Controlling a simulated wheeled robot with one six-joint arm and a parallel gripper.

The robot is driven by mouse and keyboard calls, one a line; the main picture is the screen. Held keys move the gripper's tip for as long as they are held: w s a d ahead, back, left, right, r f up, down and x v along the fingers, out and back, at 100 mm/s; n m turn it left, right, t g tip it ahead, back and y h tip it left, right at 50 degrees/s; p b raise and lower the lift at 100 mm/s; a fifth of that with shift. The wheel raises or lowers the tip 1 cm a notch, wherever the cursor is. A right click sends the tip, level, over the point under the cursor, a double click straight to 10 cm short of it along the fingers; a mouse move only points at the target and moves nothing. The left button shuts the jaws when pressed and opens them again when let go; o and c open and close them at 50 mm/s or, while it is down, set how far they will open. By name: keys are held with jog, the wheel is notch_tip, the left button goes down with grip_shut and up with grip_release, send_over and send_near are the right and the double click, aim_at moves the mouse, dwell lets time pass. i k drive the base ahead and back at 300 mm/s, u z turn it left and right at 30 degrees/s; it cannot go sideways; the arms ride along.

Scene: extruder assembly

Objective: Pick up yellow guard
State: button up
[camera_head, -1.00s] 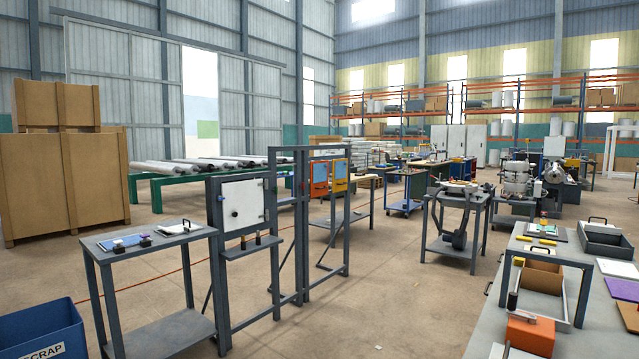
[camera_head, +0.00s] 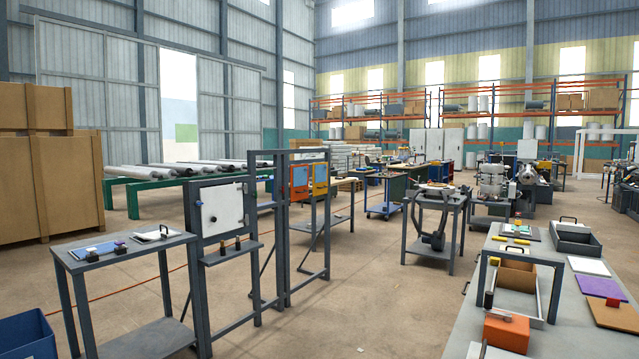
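I cannot single out the yellow guard for sure. A yellow-orange framed panel (camera_head: 320,180) stands upright at a grey metal frame in the middle distance, beside a more orange panel (camera_head: 299,182). Small yellow pieces (camera_head: 515,241) lie on the long grey table (camera_head: 462,318) at the right; they are too small to make out. My gripper is not in view.
A grey stand with a white-doored box (camera_head: 222,209) and a side table (camera_head: 120,250) stand at the left, by a blue bin (camera_head: 25,340). A dark workstand (camera_head: 436,215) stands right of centre. The floor (camera_head: 375,295) between is clear.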

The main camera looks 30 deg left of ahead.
aim_at(318, 189)
jog(key=u, duration=1.5)
jog(key=i, duration=3.75)
jog(key=z, duration=0.95)
jog(key=i, duration=3.9)
jog(key=z, duration=0.1)
